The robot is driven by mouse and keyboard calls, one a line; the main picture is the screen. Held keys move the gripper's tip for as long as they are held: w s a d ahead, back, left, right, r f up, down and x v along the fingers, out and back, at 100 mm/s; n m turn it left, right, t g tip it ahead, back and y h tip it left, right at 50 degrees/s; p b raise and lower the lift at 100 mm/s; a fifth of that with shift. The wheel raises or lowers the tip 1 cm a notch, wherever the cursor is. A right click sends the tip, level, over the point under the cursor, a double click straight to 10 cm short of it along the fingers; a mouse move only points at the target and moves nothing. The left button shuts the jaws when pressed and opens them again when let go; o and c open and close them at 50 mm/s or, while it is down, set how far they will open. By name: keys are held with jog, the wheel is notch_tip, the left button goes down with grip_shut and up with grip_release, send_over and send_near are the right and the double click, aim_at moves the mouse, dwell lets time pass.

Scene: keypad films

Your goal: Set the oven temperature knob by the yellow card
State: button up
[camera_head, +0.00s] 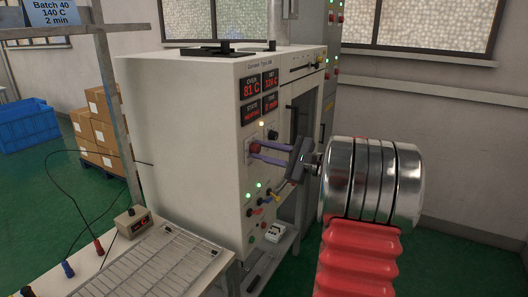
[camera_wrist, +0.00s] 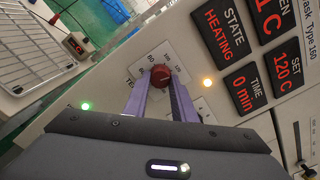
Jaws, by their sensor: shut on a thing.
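The red temperature knob (camera_wrist: 161,74) sits on a white dial plate (camera_wrist: 143,66) with small numbers; it also shows on the oven front (camera_head: 255,148). My gripper (camera_wrist: 161,84) has its two purple fingers shut on the knob, one on each side; it comes from the right in the head view (camera_head: 260,150). The knob's pointer is hidden or too small to read. The SET display (camera_wrist: 289,73) reads 120 C. The OVEN display (camera_head: 251,88) reads 81 C, STATE reads HEATING and TIME 0 min. A card (camera_head: 52,13) at top left looks light blue and reads "Batch 40, 140 C, 2 min".
Lit buttons and small switches (camera_head: 257,200) lie below. A bench with a wire rack (camera_head: 160,268) and a small meter box (camera_head: 133,221) stands at left. Cartons (camera_head: 98,120) and a blue crate (camera_head: 25,125) are behind.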

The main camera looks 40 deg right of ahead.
jog(key=m, duration=0.5)
jog(key=shift+s+f, duration=0.1)
jog(key=shift+f, duration=0.25)
jog(key=o, duration=1.1)
jog(key=shift+r, duration=0.1)
jog(key=shift+c, duration=0.2)
jog(key=shift+r, duration=0.1)
jog(key=shift+s+d, duration=0.2)
jog(key=shift+s, duration=0.3)
jog(key=v, duration=1.2)
jog(key=shift+s, duration=0.3)
